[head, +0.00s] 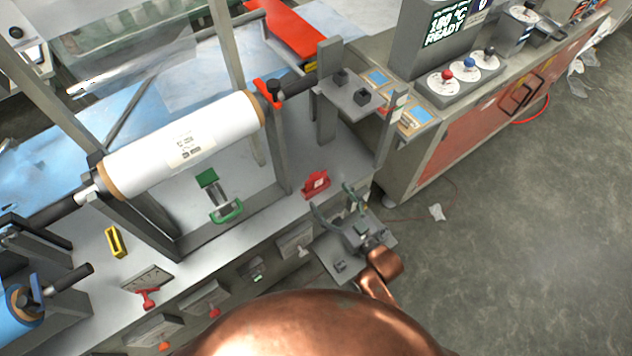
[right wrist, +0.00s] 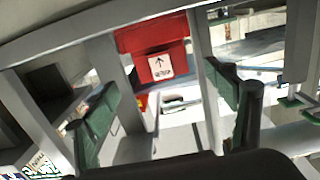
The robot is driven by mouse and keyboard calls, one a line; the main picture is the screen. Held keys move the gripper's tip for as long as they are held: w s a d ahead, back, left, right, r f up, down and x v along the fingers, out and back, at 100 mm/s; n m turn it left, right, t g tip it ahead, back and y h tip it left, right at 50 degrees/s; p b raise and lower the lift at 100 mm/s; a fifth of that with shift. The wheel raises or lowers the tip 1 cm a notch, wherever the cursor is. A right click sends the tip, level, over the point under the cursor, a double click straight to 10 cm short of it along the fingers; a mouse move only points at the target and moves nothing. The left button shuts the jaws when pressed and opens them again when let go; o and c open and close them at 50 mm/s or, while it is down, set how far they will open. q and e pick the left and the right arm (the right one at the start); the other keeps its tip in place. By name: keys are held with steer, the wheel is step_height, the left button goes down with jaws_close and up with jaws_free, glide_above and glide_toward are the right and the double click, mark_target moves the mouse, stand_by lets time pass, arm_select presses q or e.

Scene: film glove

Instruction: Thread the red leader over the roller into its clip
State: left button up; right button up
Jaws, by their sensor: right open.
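A wide red strip (head: 290,30), apparently the leader, lies at the top centre of the head view beyond the machine. A white wrapped roll (head: 185,143) lies on a dark shaft across the frame. A small red clip-like block (head: 316,184) with a pale label sits on the bench edge by the right-hand post. My right gripper (head: 338,205) is open and empty just in front of this block. In the right wrist view, a red piece with an arrow label (right wrist: 160,62) shows beyond the open fingers (right wrist: 172,108); I cannot tell which red thing it is. My left gripper is not in view.
A grey bracket plate (head: 350,95) stands out from the upright to the right. A console with coloured knobs (head: 462,70) is at the top right. A green-handled tool (head: 220,200) and a yellow block (head: 116,242) rest on the bench. Open floor (head: 530,230) lies to the right.

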mark_target(319, 181)
steer(key=shift+w+a+r+y, duration=0.3)
steer(key=shift+w+a+r, duration=0.4)
steer(key=shift+a+r, duration=0.2)
steer(key=shift+w+a+f+b, duration=0.1)
steer(key=shift+w+a+b, duration=0.15)
steer(key=shift+w+b, duration=0.1)
steer(key=x, duration=0.1)
steer(key=b+x, duration=0.1)
steer(key=x, duration=0.1)
steer(key=shift+w+d+f, duration=0.15)
steer(key=shift+w+f, duration=0.1)
steer(key=shift+w, duration=0.1)
steer(key=shift+w+a+b, duration=0.3)
steer(key=shift+w, duration=0.1)
steer(key=shift+w+a+r, duration=0.1)
steer(key=shift+w+a, duration=0.05)
steer(key=shift+w, duration=0.05)
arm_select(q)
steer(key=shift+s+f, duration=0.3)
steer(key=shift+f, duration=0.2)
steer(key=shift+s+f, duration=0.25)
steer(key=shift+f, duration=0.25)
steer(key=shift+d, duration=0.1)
arm_select(e)
steer(key=c, duration=1.3)
